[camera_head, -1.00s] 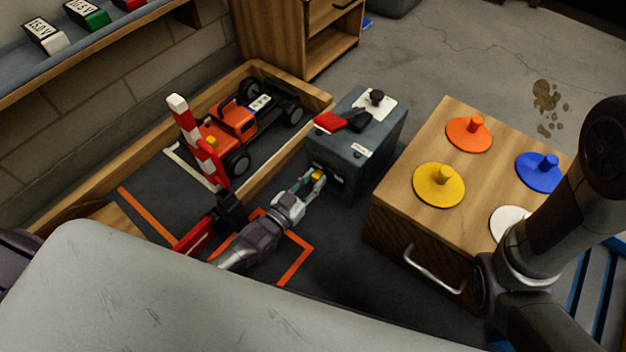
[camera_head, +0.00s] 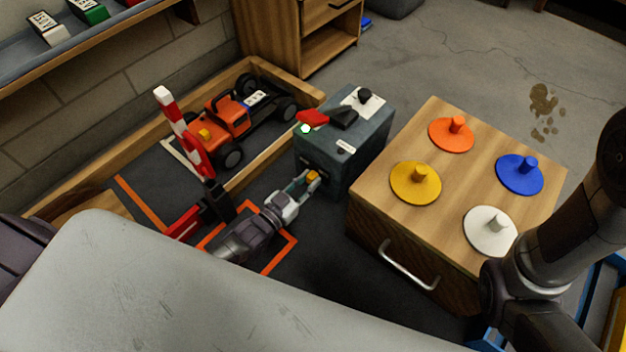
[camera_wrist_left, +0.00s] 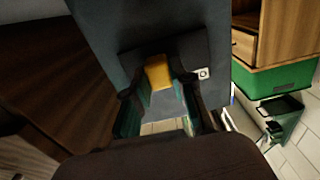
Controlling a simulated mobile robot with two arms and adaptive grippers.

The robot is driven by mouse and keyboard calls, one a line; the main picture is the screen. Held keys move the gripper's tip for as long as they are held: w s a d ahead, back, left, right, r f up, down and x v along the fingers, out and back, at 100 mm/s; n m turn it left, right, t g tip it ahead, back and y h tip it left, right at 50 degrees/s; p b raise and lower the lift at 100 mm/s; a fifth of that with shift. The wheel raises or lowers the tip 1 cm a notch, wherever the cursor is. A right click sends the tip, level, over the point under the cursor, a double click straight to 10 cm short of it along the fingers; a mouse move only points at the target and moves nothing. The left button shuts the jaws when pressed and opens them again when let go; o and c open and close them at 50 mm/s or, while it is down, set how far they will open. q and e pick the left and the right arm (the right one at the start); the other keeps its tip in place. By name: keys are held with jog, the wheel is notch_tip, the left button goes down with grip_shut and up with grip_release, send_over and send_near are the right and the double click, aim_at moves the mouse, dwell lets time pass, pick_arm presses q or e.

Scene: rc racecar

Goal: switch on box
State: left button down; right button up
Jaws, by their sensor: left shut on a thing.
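The dark grey-blue box (camera_head: 325,160) stands on the floor mat, with a red and black rocker (camera_head: 328,117) and a black knob on a white plate (camera_head: 363,98) on top. A small green light (camera_head: 305,128) glows at its upper left edge. A yellow-orange switch (camera_head: 313,177) sticks out low on the near side. My left gripper (camera_head: 306,181) is shut on this switch. In the left wrist view, the yellow switch (camera_wrist_left: 158,74) sits between the fingers, against the box face (camera_wrist_left: 145,25). My right arm shows at the right, but its gripper is out of view.
Right of the box stands a wooden cabinet (camera_head: 468,142) with several coloured discs on top. A red and white barrier pole (camera_head: 183,132) stands left of my left arm. An orange racecar (camera_head: 230,120) sits in a wooden-edged bay behind it.

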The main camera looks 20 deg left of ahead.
pick_arm(q)
jog(key=shift+s+d, duration=0.1)
jog(key=shift+d, duration=0.15)
jog(key=c, duration=1)
grip_release()
jog(key=shift+o, duration=0.2)
jog(key=shift+a, duration=0.1)
jog(key=v, duration=1.2)
